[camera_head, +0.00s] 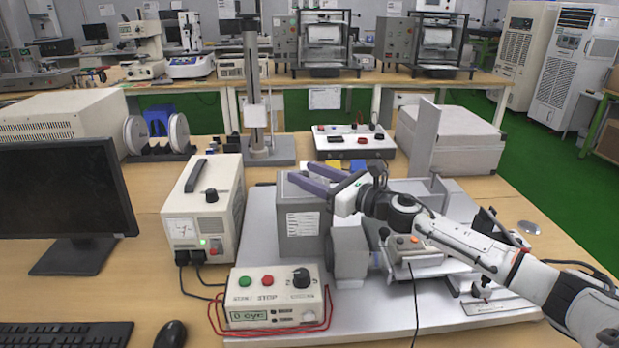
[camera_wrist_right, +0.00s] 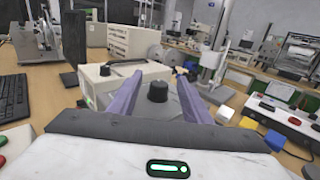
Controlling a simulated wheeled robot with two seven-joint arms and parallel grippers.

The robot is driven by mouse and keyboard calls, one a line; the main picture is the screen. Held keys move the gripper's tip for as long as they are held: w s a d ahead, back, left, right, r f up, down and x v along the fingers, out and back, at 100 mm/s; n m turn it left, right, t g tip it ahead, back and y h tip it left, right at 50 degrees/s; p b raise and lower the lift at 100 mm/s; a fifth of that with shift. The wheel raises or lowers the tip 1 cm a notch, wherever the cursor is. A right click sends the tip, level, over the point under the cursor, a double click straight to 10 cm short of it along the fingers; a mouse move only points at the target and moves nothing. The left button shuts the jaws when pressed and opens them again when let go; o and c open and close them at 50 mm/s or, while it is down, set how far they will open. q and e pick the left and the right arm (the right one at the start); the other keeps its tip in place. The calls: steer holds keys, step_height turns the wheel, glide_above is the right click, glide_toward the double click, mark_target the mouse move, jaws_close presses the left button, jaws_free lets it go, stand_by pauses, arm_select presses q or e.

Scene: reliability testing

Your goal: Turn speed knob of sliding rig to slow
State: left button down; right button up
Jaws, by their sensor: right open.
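The sliding rig stands on a pale grey base plate (camera_head: 384,315) on the table. At its front left is a control box (camera_head: 246,300) with green and red buttons, a "0 cyc" display and a black knob (camera_head: 301,278). The knob's setting is too small to read. My right gripper (camera_head: 302,171) is open and empty above the rig's grey housing (camera_head: 301,222), behind and above the control box. In the right wrist view its purple fingers (camera_wrist_right: 160,76) stand apart, with a dark knob (camera_wrist_right: 157,91) showing between them. I cannot tell whether the fingers touch it. My left gripper is out of view.
A beige power unit (camera_head: 202,208) with a handle and dark knob stands left of the rig. A monitor (camera_head: 62,190), keyboard (camera_head: 65,335) and mouse (camera_head: 170,333) are further left. A red cable loops around the control box. A stand (camera_head: 253,100) rises behind.

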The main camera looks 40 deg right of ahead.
step_height(320, 180, up, 9)
steer(key=p, duration=0.2)
stand_by(0.6)
